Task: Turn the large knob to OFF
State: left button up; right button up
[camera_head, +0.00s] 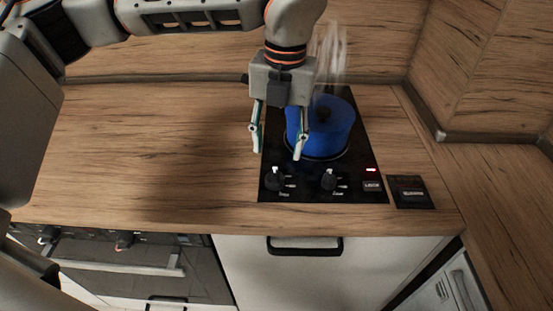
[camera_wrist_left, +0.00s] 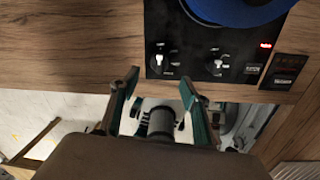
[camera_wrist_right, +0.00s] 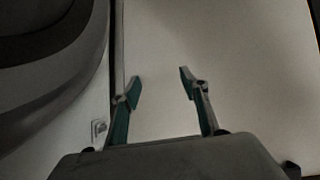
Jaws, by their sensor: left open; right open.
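Two dark knobs sit at the front of a black hob (camera_head: 349,192): a left knob (camera_head: 275,181) and a right knob (camera_head: 329,181). The labels below them are too small to read, so I cannot tell which is the large one. In the left wrist view, the left knob (camera_wrist_left: 158,60) and right knob (camera_wrist_left: 216,65) show pale marks. My left gripper (camera_head: 276,152) is open and empty above the hob, its fingers apart and near the left knob in the head view. My right gripper (camera_wrist_right: 160,80) is open and empty, away from the hob.
A blue pot (camera_head: 340,127) stands on the hob behind the knobs, with steam rising. A LOCK button (camera_head: 372,186) with a lit red display is right of the knobs, and a small black panel (camera_head: 411,193) lies beyond it. The wooden counter (camera_head: 130,150) at left is clear.

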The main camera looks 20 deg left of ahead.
pick_arm(q)
jog(key=shift+r, duration=1.4)
jog(key=shift+r, duration=0.1)
